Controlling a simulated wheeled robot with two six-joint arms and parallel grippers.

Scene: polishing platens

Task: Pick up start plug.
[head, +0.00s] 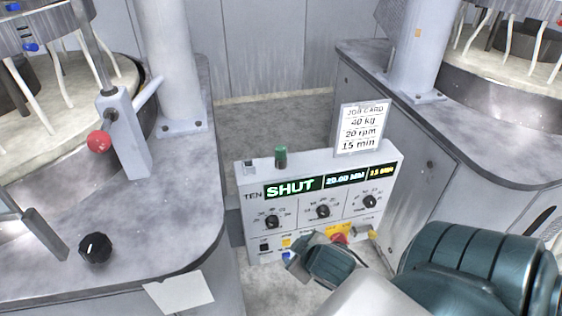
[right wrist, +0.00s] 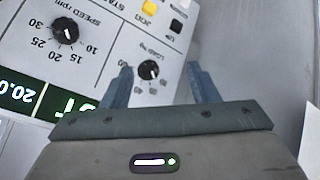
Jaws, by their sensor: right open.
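A green cylindrical plug (head: 280,157), which looks like the start plug, stands upright on the top face of the grey control box (head: 385,165), left of its middle. My right gripper (right wrist: 158,68) is open and empty. In the right wrist view its two fingers are spread on either side of the load dial (right wrist: 148,70), with the panel beyond them. In the head view the right wrist covers part of the lower panel, below and to the right of the plug. The plug is not in the right wrist view. My left gripper is not in view.
The box's display (head: 290,188) reads SHUT. A job card (head: 361,128) stands at its back right. Polishing machines flank it; the left one has a red-knobbed lever (head: 99,142) and a black knob (head: 95,248). A red button (head: 340,238) is beside my right wrist. Space above the plug is clear.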

